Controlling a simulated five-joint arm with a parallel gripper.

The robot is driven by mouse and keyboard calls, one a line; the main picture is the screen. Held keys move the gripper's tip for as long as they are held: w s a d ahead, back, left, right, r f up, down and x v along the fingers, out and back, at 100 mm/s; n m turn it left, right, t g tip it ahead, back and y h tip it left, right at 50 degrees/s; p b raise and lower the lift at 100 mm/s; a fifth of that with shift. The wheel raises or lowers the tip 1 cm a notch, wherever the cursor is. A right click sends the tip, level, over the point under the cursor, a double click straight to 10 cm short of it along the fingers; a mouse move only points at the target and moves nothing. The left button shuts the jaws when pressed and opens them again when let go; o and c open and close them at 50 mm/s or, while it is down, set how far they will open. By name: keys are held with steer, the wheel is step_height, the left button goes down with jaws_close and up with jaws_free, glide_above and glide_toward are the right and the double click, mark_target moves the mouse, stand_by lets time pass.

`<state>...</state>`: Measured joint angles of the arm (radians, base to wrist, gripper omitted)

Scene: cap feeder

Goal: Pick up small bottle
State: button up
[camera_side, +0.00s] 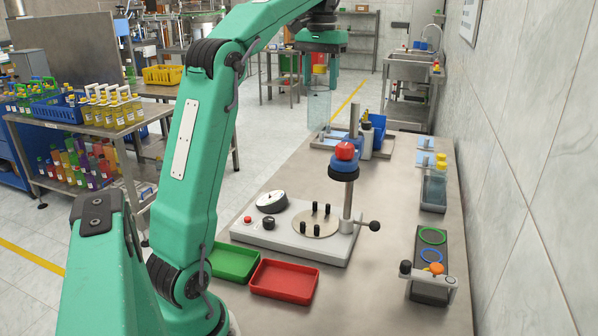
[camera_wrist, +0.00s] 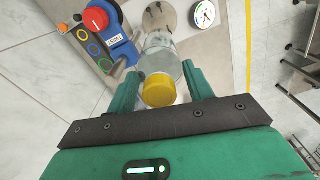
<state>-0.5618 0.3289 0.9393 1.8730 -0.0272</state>
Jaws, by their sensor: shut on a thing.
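The small bottle (camera_side: 319,108) is clear with a yellow cap and hangs upright below my gripper (camera_side: 321,84) in the side view. My gripper is shut on it near the cap, high up by the far left edge of the table. In the wrist view the yellow cap (camera_wrist: 159,90) sits between the two green fingers of my gripper (camera_wrist: 161,76). The clear body of the bottle (camera_wrist: 162,52) extends away beyond the cap.
On the steel table (camera_side: 395,270) stand a capping machine (camera_side: 300,238) with a red-topped post, a red tray (camera_side: 284,279), a green tray (camera_side: 234,262) and a small conveyor (camera_side: 430,262) with coloured rings. A stocked cart stands left.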

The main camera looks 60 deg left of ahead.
stand_by(0.8)
steer(key=shift+s+d+f, duration=0.45)
steer(key=shift+s+d, duration=0.2)
steer(key=s+d+f, duration=0.6)
steer(key=s+f, duration=0.3)
steer(key=f, duration=0.1)
steer(key=s+d+f, duration=0.7)
steer(key=s+f, duration=0.2)
steer(key=shift+s+d+f+n, duration=0.2)
steer(key=shift+d+f+n, duration=0.1)
steer(key=shift+f, duration=0.1)
steer(key=shift+a, duration=0.1)
